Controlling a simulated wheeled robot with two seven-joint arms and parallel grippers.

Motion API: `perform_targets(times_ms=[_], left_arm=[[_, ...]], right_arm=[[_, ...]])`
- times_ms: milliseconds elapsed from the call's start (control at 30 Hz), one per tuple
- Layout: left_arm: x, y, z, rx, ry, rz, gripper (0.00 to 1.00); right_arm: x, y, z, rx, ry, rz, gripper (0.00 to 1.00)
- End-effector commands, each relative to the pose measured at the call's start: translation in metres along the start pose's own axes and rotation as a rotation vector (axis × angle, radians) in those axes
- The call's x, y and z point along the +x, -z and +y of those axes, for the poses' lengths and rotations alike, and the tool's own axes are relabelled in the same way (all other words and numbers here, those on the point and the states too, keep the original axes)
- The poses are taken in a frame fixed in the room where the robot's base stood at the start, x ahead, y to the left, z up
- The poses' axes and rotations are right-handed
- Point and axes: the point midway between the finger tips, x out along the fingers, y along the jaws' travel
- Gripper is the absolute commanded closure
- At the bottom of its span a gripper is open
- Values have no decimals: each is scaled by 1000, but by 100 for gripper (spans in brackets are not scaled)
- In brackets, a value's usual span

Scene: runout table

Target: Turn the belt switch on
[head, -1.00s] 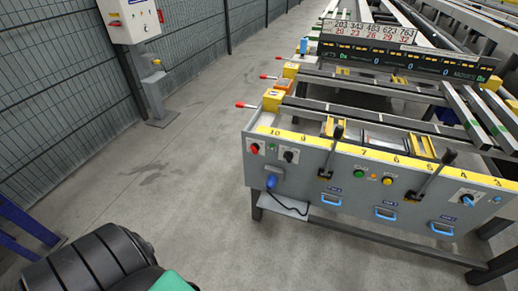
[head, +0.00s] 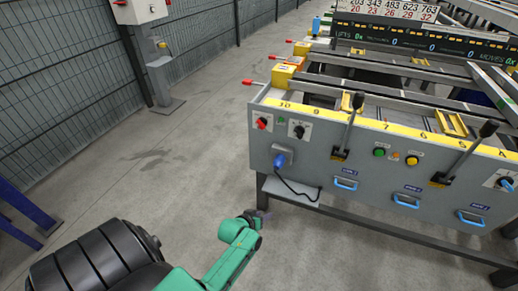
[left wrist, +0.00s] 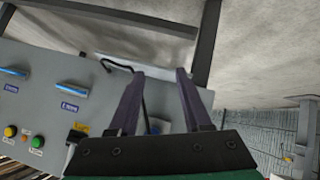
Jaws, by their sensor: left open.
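The grey table front panel (head: 330,165) carries a black rotary switch (head: 299,130) near its left end and a blue rotary switch (head: 506,183) at the far right. Their labels are too small to read, so I cannot tell which is the belt switch. My left gripper (head: 259,214) is low, below and left of the panel's left end, apart from the switches. In the left wrist view my left gripper (left wrist: 159,74) has two parted dark fingers with nothing held. The panel appears upside down there, and both rotary switches are hidden or out of view. My right gripper is not seen.
Blue drawer handles (head: 345,184) stick out below. Open floor (head: 190,190) lies left; a mesh fence stands behind.

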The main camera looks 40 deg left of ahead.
Motion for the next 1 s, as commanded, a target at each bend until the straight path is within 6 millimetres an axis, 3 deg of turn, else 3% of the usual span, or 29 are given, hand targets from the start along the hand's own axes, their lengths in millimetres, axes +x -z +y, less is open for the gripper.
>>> perform_targets(times_ms=[33, 100, 133, 200, 300, 400, 467, 1000], left_arm=[[18, 37, -6, -96, -34, 145, 51], [-4, 110, -7, -224, -90, 336, 51], [-19, 136, -9, -268, -114, 409, 51], [-57, 181, -14, -346, -167, 550, 51], [-101, 216, -17, -402, -216, 669, 51], [-117, 232, -15, -418, -234, 705, 51], [-114, 238, -14, -418, -235, 706, 51], [-19, 320, -5, -414, -232, 703, 51]], right_arm=[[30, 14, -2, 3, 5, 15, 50], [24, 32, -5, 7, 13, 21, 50], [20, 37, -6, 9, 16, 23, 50], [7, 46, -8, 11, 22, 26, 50], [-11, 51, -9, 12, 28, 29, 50], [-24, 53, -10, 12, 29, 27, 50], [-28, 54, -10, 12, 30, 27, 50], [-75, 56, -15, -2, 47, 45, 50]])
